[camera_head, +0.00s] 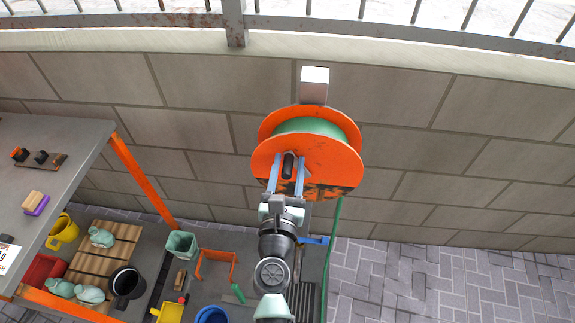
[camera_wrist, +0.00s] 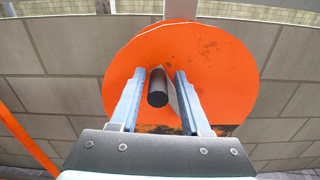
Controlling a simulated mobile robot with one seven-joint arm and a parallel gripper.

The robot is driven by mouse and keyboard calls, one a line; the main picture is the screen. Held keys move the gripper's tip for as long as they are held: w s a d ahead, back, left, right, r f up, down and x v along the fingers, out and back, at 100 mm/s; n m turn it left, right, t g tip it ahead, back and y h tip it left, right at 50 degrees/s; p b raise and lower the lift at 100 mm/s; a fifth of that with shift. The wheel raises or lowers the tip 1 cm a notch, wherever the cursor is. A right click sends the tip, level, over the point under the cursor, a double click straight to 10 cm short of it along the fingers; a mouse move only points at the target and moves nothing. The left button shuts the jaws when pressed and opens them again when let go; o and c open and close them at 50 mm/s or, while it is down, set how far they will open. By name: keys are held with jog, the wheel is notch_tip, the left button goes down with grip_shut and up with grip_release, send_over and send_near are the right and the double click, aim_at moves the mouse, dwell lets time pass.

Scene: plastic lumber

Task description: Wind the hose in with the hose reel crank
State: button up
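The hose reel (camera_head: 320,160) is on the wall, with orange round side plates and green hose wound between them. A length of green hose (camera_head: 333,235) hangs down from its right side. The reel's face also fills the middle of the wrist view (camera_wrist: 225,65). The crank's dark handle (camera_wrist: 158,88) points out from the reel toward me; it also shows in the head view (camera_head: 289,165). My gripper (camera_head: 286,172) has its two blue fingers (camera_wrist: 158,92) apart, one on each side of the handle.
A grey shelf (camera_head: 75,150) with an orange frame stands at the left. Below are a wooden slatted board (camera_head: 105,250), a green bin (camera_head: 182,245), an orange bracket (camera_head: 217,262) and a blue bowl (camera_head: 212,315). Paving (camera_head: 450,285) at the right is clear.

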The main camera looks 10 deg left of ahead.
jog(key=shift+o, duration=0.4)
jog(key=shift+s+f, duration=0.1)
jog(key=shift+s, duration=0.15)
jog(key=s+b, duration=0.2)
jog(key=s, duration=1)
jog(key=shift+s, duration=0.25)
